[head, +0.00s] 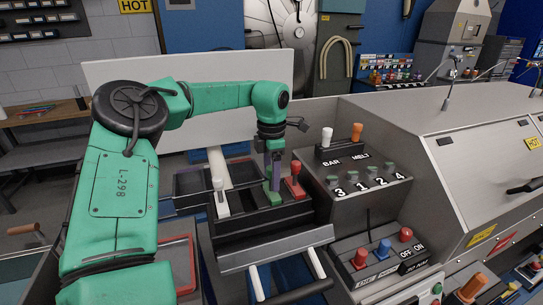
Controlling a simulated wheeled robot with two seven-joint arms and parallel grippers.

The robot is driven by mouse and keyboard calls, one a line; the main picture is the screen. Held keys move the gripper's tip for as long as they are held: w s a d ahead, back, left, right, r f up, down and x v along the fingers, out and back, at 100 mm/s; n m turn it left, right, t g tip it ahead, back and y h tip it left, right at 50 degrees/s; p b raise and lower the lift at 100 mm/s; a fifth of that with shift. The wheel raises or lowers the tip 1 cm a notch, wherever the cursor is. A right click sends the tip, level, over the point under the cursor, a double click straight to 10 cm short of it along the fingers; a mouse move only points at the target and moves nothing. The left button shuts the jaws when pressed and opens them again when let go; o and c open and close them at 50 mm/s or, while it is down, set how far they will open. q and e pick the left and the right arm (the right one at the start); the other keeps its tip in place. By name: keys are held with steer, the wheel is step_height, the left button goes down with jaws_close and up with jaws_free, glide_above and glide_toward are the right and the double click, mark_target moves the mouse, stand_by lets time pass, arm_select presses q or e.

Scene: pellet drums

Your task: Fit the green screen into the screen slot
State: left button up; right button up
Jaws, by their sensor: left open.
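My left arm comes in from the left, and its gripper (272,178) points down over a dark rack. The jaws are open. A small green piece (273,197), which looks like the handle of the green screen, stands in the rack right below the fingertips. I cannot tell whether the fingers touch it. A white handle (220,198) stands to its left and a red handle (294,184) just to its right. The rest of the green screen is hidden in the rack. I cannot make out which opening is the screen slot. My right gripper is not in view.
Right of the rack is a grey console with BAR and MELT levers (356,133) and numbered green knobs. Below it are red and blue knobs (382,248). A large grey machine (480,160) fills the right. A pale panel (120,72) stands behind my arm.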

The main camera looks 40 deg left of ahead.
arm_select(q)
step_height(320, 180, up, 13)
steer(key=shift+r+b, duration=0.15)
steer(key=shift+b, duration=0.3)
steer(key=shift+d, duration=0.1)
